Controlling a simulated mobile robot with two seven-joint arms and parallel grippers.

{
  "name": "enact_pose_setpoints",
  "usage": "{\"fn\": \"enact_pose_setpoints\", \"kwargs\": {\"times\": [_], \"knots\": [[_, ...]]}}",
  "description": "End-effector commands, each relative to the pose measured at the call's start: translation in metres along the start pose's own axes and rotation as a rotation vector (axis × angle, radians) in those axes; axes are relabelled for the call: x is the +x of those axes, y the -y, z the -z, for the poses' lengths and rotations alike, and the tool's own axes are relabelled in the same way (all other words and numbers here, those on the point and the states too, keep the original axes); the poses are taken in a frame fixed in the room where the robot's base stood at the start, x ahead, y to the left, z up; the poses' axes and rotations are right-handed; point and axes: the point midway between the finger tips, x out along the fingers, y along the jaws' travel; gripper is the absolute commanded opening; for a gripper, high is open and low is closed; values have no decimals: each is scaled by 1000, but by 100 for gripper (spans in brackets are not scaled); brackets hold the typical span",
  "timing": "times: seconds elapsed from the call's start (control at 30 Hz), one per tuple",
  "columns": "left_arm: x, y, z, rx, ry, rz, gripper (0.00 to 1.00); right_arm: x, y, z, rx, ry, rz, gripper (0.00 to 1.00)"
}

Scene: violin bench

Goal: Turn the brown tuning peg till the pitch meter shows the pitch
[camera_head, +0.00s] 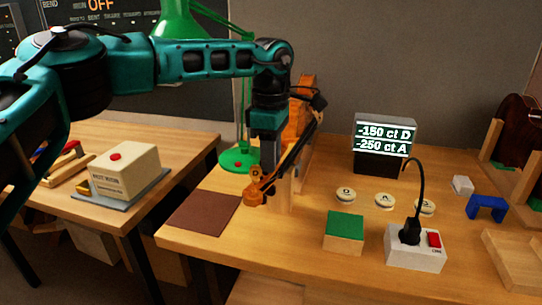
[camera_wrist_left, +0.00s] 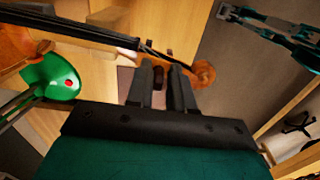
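An orange violin (camera_head: 301,92) stands on a wooden support, its neck sloping down to the scroll (camera_head: 259,190). The scroll also shows in the left wrist view (camera_wrist_left: 204,74). My left gripper (camera_head: 268,172) points down over the pegbox. In the wrist view its two dark fingers (camera_wrist_left: 165,72) stand apart, with a dark brown peg (camera_wrist_left: 159,77) between or just beyond their tips. Contact with the peg cannot be made out. The pitch meter (camera_head: 385,141) reads -150 ct D and -250 ct A.
A brown mat (camera_head: 203,213), labelled round buttons (camera_head: 385,201), a green-topped block (camera_head: 344,229), a power strip (camera_head: 415,250) and a blue bracket (camera_head: 486,208) lie on the bench. A boxed device (camera_head: 124,172) is on the left table.

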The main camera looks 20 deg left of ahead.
Motion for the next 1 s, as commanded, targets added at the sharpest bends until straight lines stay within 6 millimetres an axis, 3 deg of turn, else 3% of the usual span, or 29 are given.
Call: {"fn": "enact_pose_setpoints", "kwargs": {"times": [0.23,0.47,0.77,1.0], "knots": [[1,0,0,0,0,0,22,0,0,0,0,0,0,0],[1,0,0,0,0,0,1,0,0,0,0,0,0,0],[0,0,0,-7,0,1,0,-1,0,1,0,0,0,0],[-2,-2,0,-195,1,3,0,-10,0,14,0,0,0,0]]}}
